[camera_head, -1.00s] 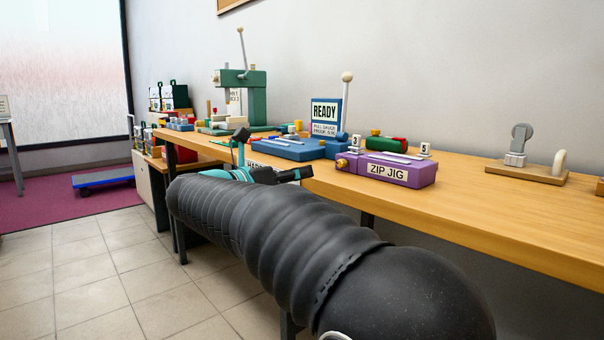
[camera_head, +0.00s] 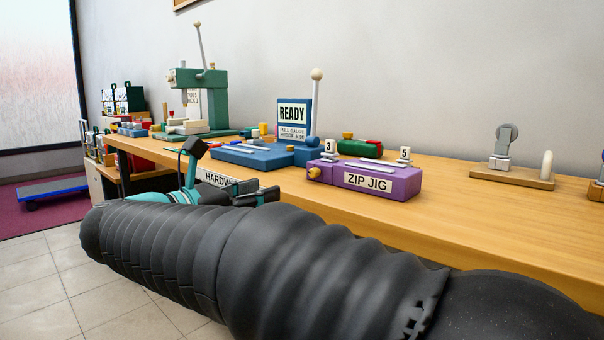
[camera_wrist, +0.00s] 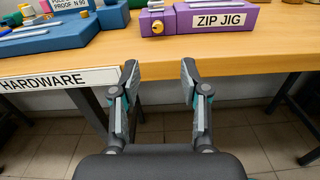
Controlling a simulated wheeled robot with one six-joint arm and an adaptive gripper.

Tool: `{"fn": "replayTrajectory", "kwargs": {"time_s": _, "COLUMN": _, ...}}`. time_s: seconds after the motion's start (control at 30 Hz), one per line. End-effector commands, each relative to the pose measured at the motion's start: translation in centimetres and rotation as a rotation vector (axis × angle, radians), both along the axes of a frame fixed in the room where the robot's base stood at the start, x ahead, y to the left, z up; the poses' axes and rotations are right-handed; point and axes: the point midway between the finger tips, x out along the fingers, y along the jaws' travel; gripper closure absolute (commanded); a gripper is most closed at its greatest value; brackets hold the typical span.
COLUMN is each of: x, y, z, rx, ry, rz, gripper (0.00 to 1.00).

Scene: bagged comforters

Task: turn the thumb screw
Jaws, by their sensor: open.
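The thumb screw is probably the round brass knob (camera_head: 314,173) on the left end of the purple ZIP JIG block (camera_head: 372,179). In the wrist view the knob (camera_wrist: 157,27) sits on the near face of the purple block (camera_wrist: 200,18), on the wooden bench. My gripper (camera_wrist: 160,70) is open and empty, its two fingers apart in front of the bench edge. The knob lies beyond the fingertips, roughly centred between them, and nothing touches it. In the head view my gripper (camera_head: 262,190) is partly hidden by my arm.
Number markers 3 (camera_head: 330,147) and 5 (camera_head: 404,155) stand by the jig. A HARDWARE label (camera_wrist: 58,80) is on the bench's front.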

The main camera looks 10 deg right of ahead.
Motion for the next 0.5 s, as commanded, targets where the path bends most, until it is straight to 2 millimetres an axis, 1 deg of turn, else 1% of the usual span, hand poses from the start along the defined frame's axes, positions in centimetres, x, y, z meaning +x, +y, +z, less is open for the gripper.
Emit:
{"fn": "replayTrajectory", "kwargs": {"time_s": 0.1, "x": 0.0, "y": 0.3, "z": 0.1, "rx": 0.013, "ry": -0.019, "rz": 0.008, "gripper": 0.55}}
{"fn": "replayTrajectory", "kwargs": {"time_s": 0.2, "x": 0.5, "y": -0.2, "z": 0.1, "rx": 0.014, "ry": -0.02, "rz": 0.011, "gripper": 0.55}}
{"fn": "replayTrajectory", "kwargs": {"time_s": 0.37, "x": 2.0, "y": -2.3, "z": 0.1, "rx": 0.013, "ry": -0.019, "rz": 0.01, "gripper": 0.55}}
{"fn": "replayTrajectory", "kwargs": {"time_s": 0.5, "x": 3.6, "y": -4.5, "z": 0.1, "rx": 0.012, "ry": -0.018, "rz": 0.009, "gripper": 0.55}}
